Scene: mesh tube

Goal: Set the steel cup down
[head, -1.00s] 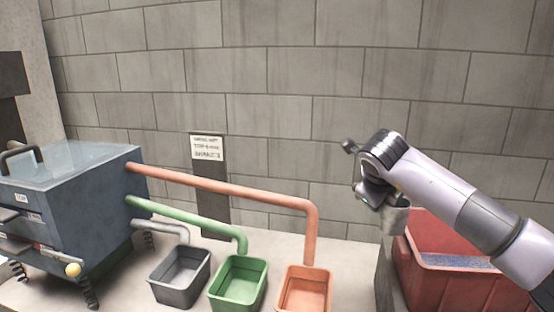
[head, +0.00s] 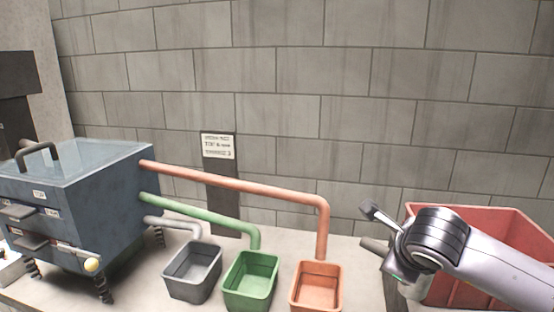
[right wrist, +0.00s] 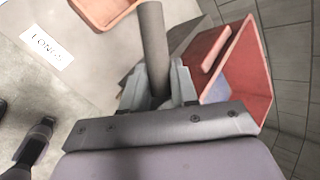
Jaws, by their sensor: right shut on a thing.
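My right gripper (right wrist: 160,92) is shut on a plain grey cylinder, which I take to be the steel cup (right wrist: 153,40). The cylinder sticks out from between the fingers in the right wrist view. In the head view the right gripper is low at the right, in front of the red bin, and a grey end of the cup (head: 374,244) shows to its left. The rest of the cup is hidden by the gripper, so I cannot tell if it touches anything. My left gripper is not in the head view.
The red bin (head: 485,218) stands behind my right arm. Orange (head: 318,299), green (head: 250,302) and grey (head: 192,293) bins stand in a row to the left, under pipes from a blue machine (head: 100,215). A white label (right wrist: 47,40) lies on the pale surface.

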